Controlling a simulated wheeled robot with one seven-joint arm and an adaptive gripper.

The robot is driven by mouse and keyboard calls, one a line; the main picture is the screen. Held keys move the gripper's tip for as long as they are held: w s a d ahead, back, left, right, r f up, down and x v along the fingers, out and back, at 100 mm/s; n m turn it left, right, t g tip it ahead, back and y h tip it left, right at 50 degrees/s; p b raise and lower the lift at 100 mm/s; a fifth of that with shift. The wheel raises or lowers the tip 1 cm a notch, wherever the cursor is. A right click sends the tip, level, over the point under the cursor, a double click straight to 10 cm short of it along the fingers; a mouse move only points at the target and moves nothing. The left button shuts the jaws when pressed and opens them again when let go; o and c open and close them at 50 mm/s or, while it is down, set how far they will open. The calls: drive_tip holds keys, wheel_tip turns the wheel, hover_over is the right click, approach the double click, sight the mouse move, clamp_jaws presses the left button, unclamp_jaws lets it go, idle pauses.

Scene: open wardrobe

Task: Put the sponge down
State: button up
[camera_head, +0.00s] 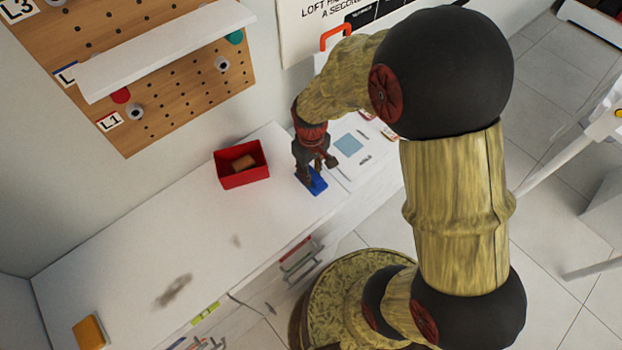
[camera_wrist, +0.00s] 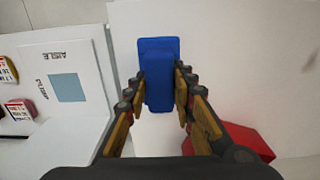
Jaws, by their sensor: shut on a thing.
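My gripper (camera_head: 314,172) points down over the white worktop, to the right of the red box. It is shut on a blue block (camera_head: 317,184), which I take to be the sponge. In the wrist view the two fingers (camera_wrist: 162,98) press on both sides of the blue sponge (camera_wrist: 159,60), and its far end sticks out beyond the fingertips. The sponge is at or just above the worktop (camera_head: 215,225); I cannot tell whether it touches. The fingers hide part of it in the head view.
A red box (camera_head: 227,181) holding a brownish block (camera_head: 243,163) stands to the left of my gripper. A white board with a pale blue square (camera_head: 348,144) lies to the right. An orange block (camera_head: 88,333) lies at the far lower left. The worktop between is mostly clear.

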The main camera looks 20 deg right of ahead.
sight(311, 172)
drive_tip(key=shift+f+b, duration=0.3)
drive_tip(key=shift+f, duration=1.25)
drive_tip(key=shift+f, duration=0.15)
drive_tip(key=o, duration=1)
wheel_tip(311, 172, up, 12)
drive_tip(key=p, duration=0.3)
drive_tip(key=shift+r, duration=0.2)
drive_tip(key=s+r+m+t, duration=0.1)
drive_tip(key=s+r+t, duration=0.1)
drive_tip(key=s+r, duration=0.5)
drive_tip(key=s+r+m+t, duration=0.2)
drive_tip(key=s+r, duration=0.5)
drive_tip(key=r, duration=0.7)
drive_tip(key=shift+r+m+t, duration=0.3)
drive_tip(key=shift+r+t, duration=0.05)
drive_tip(key=shift+t, duration=0.45)
